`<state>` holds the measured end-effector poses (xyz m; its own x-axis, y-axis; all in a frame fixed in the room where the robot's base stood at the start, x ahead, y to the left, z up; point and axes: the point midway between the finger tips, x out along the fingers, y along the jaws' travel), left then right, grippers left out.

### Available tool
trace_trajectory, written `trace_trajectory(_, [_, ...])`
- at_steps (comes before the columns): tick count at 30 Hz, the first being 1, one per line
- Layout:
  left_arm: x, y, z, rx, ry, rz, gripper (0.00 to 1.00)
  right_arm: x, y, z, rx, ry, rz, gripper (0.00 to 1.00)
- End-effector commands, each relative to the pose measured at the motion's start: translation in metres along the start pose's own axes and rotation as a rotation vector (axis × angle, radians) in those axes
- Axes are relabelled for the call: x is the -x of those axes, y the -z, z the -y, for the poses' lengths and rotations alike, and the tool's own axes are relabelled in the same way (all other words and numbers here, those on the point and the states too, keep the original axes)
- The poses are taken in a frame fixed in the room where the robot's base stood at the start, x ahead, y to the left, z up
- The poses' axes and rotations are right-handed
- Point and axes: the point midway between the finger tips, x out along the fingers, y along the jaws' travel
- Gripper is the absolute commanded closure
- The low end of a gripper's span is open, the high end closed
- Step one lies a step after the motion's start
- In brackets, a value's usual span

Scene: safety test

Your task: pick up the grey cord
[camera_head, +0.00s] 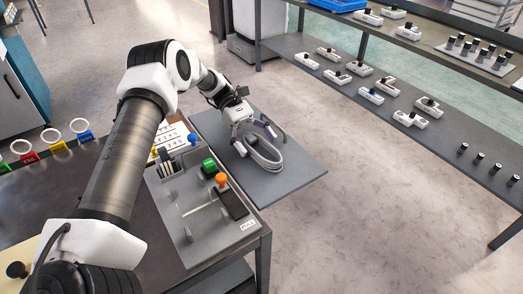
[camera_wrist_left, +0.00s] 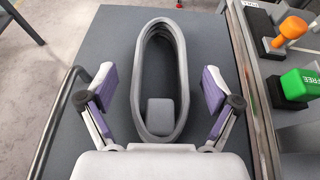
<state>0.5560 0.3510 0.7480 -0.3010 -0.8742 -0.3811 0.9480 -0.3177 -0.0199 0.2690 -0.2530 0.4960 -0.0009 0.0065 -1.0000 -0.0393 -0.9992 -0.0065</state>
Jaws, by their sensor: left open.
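The grey cord (camera_head: 266,160) lies as a coiled oval loop on a dark grey board beside the table. In the left wrist view the cord (camera_wrist_left: 181,60) stretches away from me, with a small grey block-shaped end (camera_wrist_left: 160,116) inside the near part of the loop. My left gripper (camera_head: 257,134) is over the near end of the cord. In the left wrist view its two purple-padded fingers (camera_wrist_left: 156,90) are spread, one on each side of the coil, with gaps between pads and cord. My right gripper does not show.
The grey board (camera_head: 300,172) has a raised rail at one side. Next to it stands a fixture (camera_head: 193,222) with a green block (camera_head: 209,166) and an orange knob (camera_head: 221,180). A shelf (camera_head: 440,120) with several devices stands at right. Open floor lies between.

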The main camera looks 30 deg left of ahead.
Motion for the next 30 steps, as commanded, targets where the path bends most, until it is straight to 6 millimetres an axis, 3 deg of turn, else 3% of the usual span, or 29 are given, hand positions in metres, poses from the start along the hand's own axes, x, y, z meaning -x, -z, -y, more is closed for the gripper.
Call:
trace_trajectory(8, [-0.008, 0.000, 0.000, -0.001, -0.001, -0.001, 0.10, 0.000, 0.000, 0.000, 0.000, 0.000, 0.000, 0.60])
trace_trajectory(12, [-0.008, 0.000, 0.000, -0.001, -0.001, -0.001, 0.60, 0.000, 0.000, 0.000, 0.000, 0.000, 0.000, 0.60])
trace_trajectory(14, [-0.008, 0.000, 0.000, -0.001, -0.001, -0.001, 0.77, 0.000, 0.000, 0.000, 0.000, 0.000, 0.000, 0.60])
trace_trajectory(24, [-0.007, -0.002, 0.000, -0.001, -0.001, -0.001, 0.77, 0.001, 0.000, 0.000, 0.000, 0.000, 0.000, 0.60])
trace_trajectory(30, [-0.001, -0.017, 0.000, -0.002, -0.001, -0.001, 0.77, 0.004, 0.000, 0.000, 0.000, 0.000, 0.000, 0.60])
